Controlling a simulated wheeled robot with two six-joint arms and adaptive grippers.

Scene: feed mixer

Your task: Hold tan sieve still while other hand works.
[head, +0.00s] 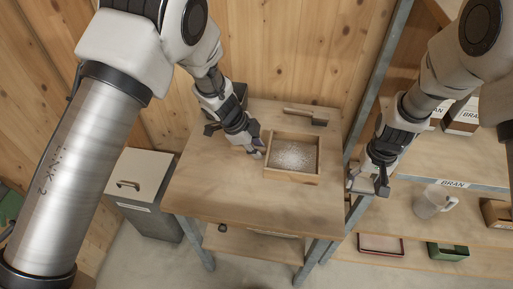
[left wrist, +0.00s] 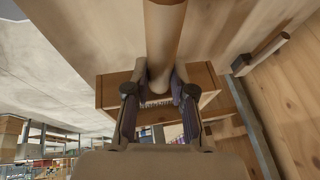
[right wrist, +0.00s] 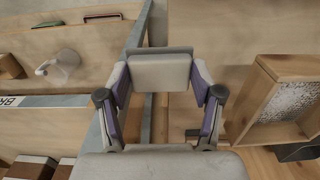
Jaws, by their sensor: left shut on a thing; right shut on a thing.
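The tan sieve (head: 318,160) is a square wooden frame on the table, with pale grainy stuff over its mesh. It also shows at the right of the right wrist view (right wrist: 248,121). My left gripper (head: 256,150) is at the sieve's left side. In the left wrist view it is shut on a round tan handle (left wrist: 164,40) that meets the sieve's frame (left wrist: 205,80). My right gripper (head: 378,182) is off the table's right edge, apart from the sieve. It is shut on a pale block-like thing with a grey edge (right wrist: 158,72); I cannot tell what it is.
A brush-like tool (head: 305,115) lies at the back of the table (head: 215,190). A dark box (head: 238,92) is partly hidden behind my left arm. A lidded bin (head: 140,175) stands left. Shelves at right hold a clear jug (head: 431,203) and a green tray (head: 448,251). The table's front is clear.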

